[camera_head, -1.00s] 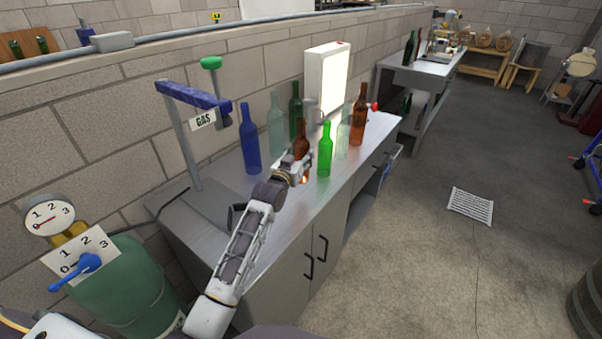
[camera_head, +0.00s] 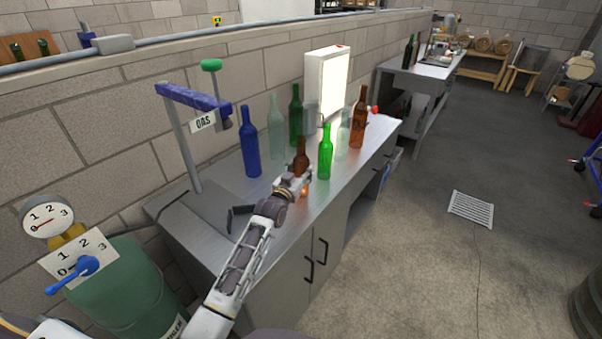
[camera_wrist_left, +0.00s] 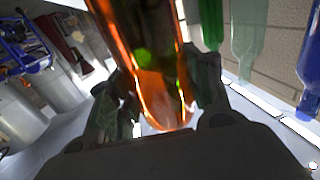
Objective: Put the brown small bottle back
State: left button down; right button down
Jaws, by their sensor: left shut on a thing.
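The small brown bottle (camera_head: 300,157) is upright in my left gripper (camera_head: 301,178), over the steel counter (camera_head: 225,180). It stands in front of the green and clear bottles in the head view. In the left wrist view, the brown bottle (camera_wrist_left: 150,65) fills the space between the two fingers of my left gripper (camera_wrist_left: 155,100), which is shut on it. Its lower end shows there; whether it touches the counter I cannot tell. My right gripper is not in view.
A blue bottle (camera_head: 250,150) stands left of the held bottle, a bright green one (camera_head: 325,155) close on its right. A taller brown bottle (camera_head: 358,125) stands further right. A lit white panel (camera_head: 328,85) stands behind. The counter's near left part is fairly clear.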

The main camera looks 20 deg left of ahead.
pick_arm(q)
jog(key=shift+f, duration=0.3)
jog(key=shift+f, duration=0.15)
jog(key=c, duration=0.6)
grip_release()
jog(key=shift+f, duration=0.1)
jog(key=shift+c, duration=0.2)
jog(key=shift+s, duration=0.1)
jog(key=s+a, duration=0.1)
jog(key=s, duration=1)
jog(key=shift+s+a, duration=0.15)
jog(key=shift+s, duration=0.25)
